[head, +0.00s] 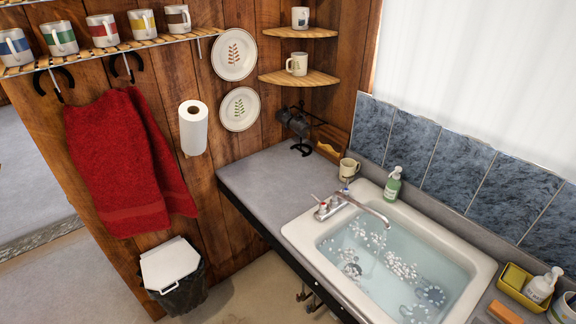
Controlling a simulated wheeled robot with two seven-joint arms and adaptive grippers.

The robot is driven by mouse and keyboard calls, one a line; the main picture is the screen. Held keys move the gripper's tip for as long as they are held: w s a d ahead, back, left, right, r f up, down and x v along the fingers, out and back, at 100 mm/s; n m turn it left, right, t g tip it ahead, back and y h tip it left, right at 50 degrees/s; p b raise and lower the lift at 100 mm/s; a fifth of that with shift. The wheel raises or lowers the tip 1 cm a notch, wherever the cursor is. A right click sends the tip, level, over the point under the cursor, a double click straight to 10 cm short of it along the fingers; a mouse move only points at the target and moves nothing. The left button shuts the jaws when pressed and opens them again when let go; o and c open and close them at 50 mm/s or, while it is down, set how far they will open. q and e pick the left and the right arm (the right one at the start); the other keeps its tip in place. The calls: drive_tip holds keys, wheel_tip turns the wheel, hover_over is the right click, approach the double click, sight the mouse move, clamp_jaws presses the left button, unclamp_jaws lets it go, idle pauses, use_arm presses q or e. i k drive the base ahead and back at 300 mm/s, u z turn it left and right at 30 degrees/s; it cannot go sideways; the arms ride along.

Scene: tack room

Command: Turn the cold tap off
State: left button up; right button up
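The faucet (326,206) stands on the far left rim of the white sink (488,270). Its long metal spout (368,208) reaches over the basin. One tap handle (314,197) has a reddish mark. The other handle, the cold tap (345,189), appears to have a bluish mark and sits on the side nearer the tiled wall. The handles are too small to tell how far each is turned. Bluish water with white foam patches stands in the basin. I cannot tell whether water runs from the spout. Neither of my grippers is in view.
A green soap bottle (393,185) and a mug (348,169) stand behind the faucet. The grey counter (262,178) left of the sink is mostly clear. A yellow caddy (515,278) and white bottle (543,286) are at the right. A bin (172,262) stands on the floor.

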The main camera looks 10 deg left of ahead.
sight(346, 191)
drive_tip(key=u, duration=0.5)
drive_tip(key=i, duration=0.7)
drive_tip(key=u, duration=0.25)
